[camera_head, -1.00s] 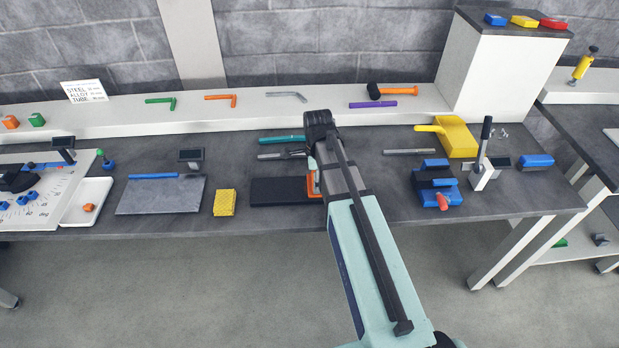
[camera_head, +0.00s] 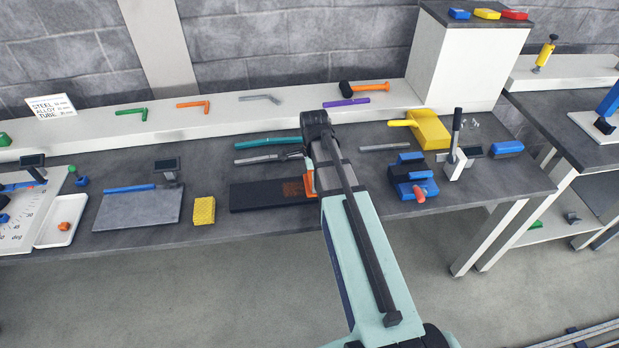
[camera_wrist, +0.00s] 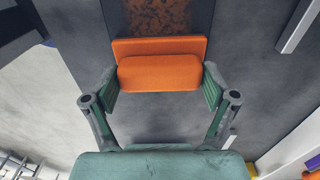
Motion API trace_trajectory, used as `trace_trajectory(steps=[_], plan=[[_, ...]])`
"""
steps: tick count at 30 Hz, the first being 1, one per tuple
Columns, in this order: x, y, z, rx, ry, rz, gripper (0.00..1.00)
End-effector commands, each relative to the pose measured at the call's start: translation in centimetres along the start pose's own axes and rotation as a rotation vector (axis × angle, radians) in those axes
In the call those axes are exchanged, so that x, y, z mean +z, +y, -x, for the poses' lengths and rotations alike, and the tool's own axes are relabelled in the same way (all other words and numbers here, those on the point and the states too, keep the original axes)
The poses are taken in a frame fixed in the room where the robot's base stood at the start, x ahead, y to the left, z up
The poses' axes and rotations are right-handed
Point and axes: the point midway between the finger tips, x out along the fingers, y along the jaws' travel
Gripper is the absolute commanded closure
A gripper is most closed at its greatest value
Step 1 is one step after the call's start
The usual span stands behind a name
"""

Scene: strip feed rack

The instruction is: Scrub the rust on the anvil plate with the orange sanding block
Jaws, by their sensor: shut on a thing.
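The anvil plate (camera_head: 262,197) is a long dark slab lying on the bench, with a brown rust patch (camera_head: 293,189) near its right end. In the wrist view the rust patch (camera_wrist: 160,14) lies just beyond the orange sanding block (camera_wrist: 160,66). My gripper (camera_wrist: 158,80) is shut on the block, with one finger at each side. In the head view the block (camera_head: 309,182) shows at the rust's right edge, partly hidden by my arm. The block is at the plate's right end; I cannot tell whether it touches the surface.
A yellow sponge (camera_head: 204,210) stands left of the plate. A teal tool (camera_head: 268,142) and a grey tool (camera_head: 262,158) lie behind it. A blue vise (camera_head: 412,180) stands to the right. The bench's front strip is clear.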

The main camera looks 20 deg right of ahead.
Motion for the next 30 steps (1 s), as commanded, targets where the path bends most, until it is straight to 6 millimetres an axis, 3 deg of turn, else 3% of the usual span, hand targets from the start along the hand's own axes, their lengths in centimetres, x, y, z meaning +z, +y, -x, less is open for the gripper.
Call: trace_trajectory(steps=[15, 23, 30], plan=[[4.2, -0.1, 0.3, 0.000, -0.003, 0.003, 0.53], [5.1, -0.1, 0.2, -0.001, -0.003, 0.002, 0.53], [7.1, -0.1, 0.1, -0.001, -0.003, 0.003, 0.53]])
